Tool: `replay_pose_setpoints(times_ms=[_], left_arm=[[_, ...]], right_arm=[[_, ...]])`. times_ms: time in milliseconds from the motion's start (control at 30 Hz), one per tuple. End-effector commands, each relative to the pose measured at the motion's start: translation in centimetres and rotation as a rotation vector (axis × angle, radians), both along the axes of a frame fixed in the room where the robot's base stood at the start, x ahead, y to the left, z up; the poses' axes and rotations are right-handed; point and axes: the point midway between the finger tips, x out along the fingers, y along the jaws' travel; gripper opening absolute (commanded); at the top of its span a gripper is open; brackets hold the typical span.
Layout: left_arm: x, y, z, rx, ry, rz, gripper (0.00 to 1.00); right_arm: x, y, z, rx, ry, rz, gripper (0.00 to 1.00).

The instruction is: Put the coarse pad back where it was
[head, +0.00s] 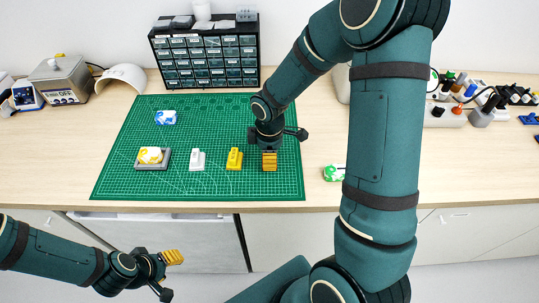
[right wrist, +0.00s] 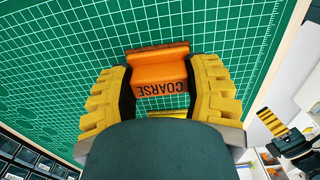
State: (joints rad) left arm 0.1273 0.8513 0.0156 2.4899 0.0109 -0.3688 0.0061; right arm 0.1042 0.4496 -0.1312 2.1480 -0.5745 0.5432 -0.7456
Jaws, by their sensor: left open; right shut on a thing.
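In the right wrist view an orange pad (right wrist: 160,72) with COARSE on its side sits between the yellow fingers of my right gripper (right wrist: 160,88), which is shut on it. In the head view my right gripper (head: 269,160) is over the right part of the green mat (head: 285,190), and its fingers hide the pad. I cannot tell whether the pad touches the mat. My left gripper (head: 172,257) is open and empty in front of the bench, below its edge. A yellow block (head: 234,159) and a white block (head: 198,160) stand in a row to the left of my right gripper.
A grey tray (head: 151,167) with a yellow and white piece (head: 150,155) is on the mat's left. A blue and white piece (head: 165,118) lies behind it. A green and white piece (head: 334,173) is right of the mat. A drawer cabinet (head: 205,57) stands behind.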

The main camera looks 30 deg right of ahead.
Motion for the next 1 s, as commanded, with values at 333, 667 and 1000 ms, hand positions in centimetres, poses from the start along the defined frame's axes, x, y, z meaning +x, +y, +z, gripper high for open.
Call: replay_pose_setpoints(times_ms=[333,667,1000], left_arm=[[-0.1,0.0,-0.2,0.000,0.002,-0.002,0.47],[0.0,0.0,0.0,0.000,0.001,0.000,0.47],[0.3,0.1,1.2,0.002,-0.007,0.006,0.47]], right_arm=[[0.0,0.0,-0.3,0.000,0.000,0.000,0.82],[0.0,0.0,-0.1,0.000,0.000,0.000,0.82],[0.1,0.0,5.5,-0.001,-0.007,-0.001,0.82]])
